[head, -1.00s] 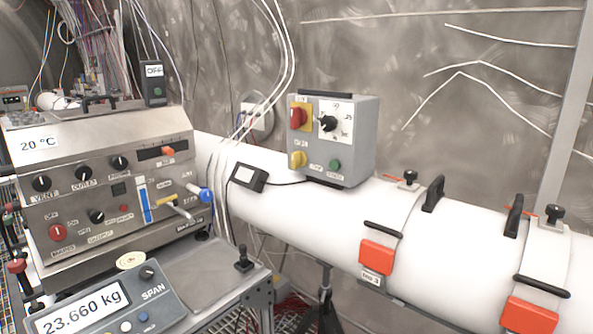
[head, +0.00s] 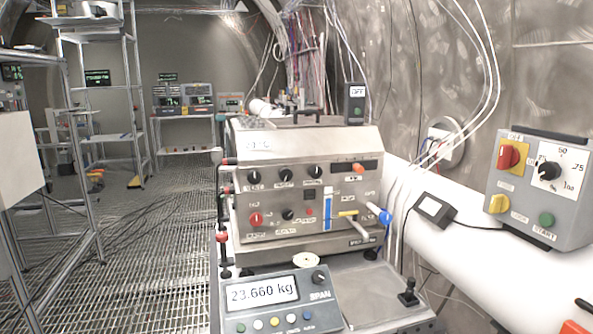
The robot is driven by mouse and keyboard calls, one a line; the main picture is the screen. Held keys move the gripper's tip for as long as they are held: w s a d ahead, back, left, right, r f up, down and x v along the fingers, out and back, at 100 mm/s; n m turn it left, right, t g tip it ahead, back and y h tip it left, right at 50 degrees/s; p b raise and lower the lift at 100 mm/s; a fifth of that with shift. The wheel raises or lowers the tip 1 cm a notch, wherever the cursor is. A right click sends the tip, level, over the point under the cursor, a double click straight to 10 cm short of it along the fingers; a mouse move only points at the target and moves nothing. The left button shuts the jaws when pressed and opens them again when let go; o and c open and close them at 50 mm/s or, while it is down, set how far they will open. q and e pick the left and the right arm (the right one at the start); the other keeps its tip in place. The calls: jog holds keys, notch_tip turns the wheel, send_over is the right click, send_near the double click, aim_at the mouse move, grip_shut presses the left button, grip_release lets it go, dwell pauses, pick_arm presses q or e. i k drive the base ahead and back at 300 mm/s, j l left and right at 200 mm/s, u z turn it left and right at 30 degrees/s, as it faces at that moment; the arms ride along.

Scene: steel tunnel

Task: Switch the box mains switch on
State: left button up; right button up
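A grey control box (head: 540,190) sits on the white pipe at the right. It has a red rotary switch (head: 508,157) on a yellow plate with an OFF label above it, a black dial (head: 547,171), a yellow knob (head: 498,203) and a green START button (head: 546,220). A steel panel box (head: 270,160) in the middle carries a red knob (head: 256,219) with small labels around it, several black knobs and a blue-ended handle (head: 385,216). I cannot read which switch is marked mains. Neither of my grippers is in view.
A scale display (head: 262,291) reading 23.660 kg stands in front of the steel box. A flat steel plate (head: 385,288) lies to its right. Open grating floor (head: 150,240) runs along the left, beside metal shelving (head: 134,100). Cables hang at the right wall.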

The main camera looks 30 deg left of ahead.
aim_at(256, 219)
jog(key=u, duration=1.25)
